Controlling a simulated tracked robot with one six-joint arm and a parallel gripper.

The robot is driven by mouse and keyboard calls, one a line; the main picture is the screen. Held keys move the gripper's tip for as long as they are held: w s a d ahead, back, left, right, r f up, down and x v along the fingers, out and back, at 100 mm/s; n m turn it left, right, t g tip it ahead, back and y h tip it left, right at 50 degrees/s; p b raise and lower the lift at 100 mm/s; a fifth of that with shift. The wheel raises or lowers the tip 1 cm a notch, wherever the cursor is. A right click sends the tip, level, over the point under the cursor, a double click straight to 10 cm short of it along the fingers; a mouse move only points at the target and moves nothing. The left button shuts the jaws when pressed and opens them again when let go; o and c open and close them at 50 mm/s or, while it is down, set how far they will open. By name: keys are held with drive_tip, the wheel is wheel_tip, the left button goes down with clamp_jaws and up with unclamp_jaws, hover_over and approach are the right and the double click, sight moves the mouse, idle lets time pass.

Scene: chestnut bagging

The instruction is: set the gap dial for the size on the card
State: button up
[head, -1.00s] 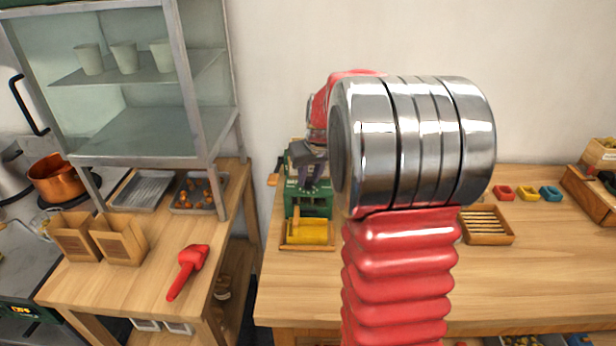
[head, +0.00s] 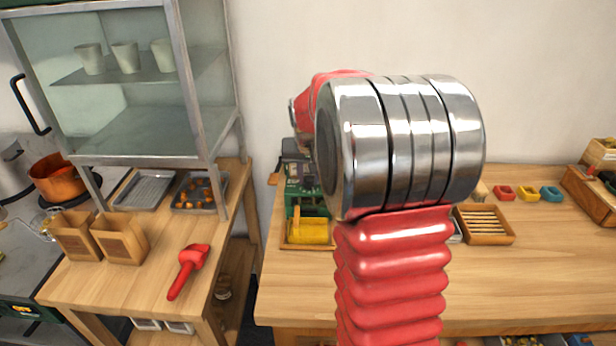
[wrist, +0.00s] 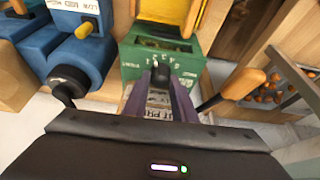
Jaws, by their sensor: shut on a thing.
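The green machine (head: 306,206) stands at the left end of the long bench, partly hidden by my arm in the head view. In the wrist view its green face (wrist: 140,62) shows white marks around a small dark dial knob (wrist: 160,72). My gripper (wrist: 161,80) has its purple fingers together on this knob. The knob's pointer and exact setting are too small to read. I cannot make out a size card in either view.
A blue machine (wrist: 72,55) with a yellow knob stands close on the left in the wrist view. A wooden-handled tool (wrist: 238,88) lies on the right. A yellow tray (head: 307,232) sits before the green machine. The bench's front middle is clear.

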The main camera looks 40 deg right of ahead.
drive_tip(key=m, duration=0.2)
drive_tip(key=m+h, duration=0.1)
drive_tip(key=m, duration=0.1)
drive_tip(key=shift+w+a+g, duration=0.2)
drive_tip(key=shift+w+g, duration=0.05)
drive_tip(key=shift+g, duration=0.15)
drive_tip(key=shift+w+m+g+h, duration=0.15)
drive_tip(key=shift+m+g+h, duration=0.4)
drive_tip(key=shift+m, duration=1.35)
